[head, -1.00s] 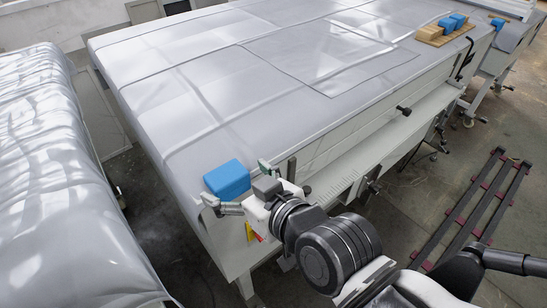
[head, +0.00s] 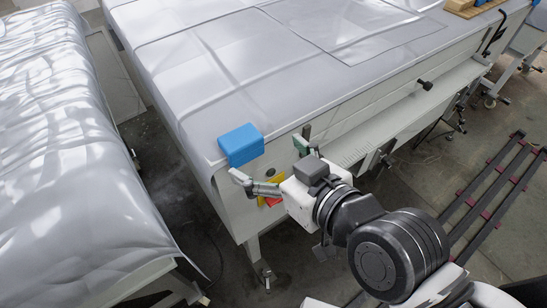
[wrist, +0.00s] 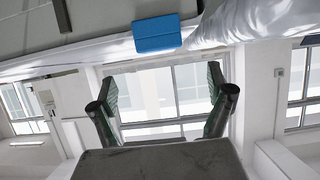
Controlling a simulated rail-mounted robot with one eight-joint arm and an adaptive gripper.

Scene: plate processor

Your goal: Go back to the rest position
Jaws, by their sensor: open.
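My gripper (head: 272,164) is open and empty, its two fingers spread wide beside the near corner of the plate processor (head: 280,85). A blue block (head: 241,144) sits on the processor's top at that corner, just beyond the fingers and apart from them. In the wrist view the blue block (wrist: 157,34) shows above and beyond the open fingertips, with nothing between the fingers (wrist: 162,85) but a distant window.
A second covered table (head: 60,150) stands at the left, with a narrow floor gap between. A wooden board (head: 472,8) sits at the far right of the processor. Dark rails with red ties (head: 485,205) lie on the floor at the right.

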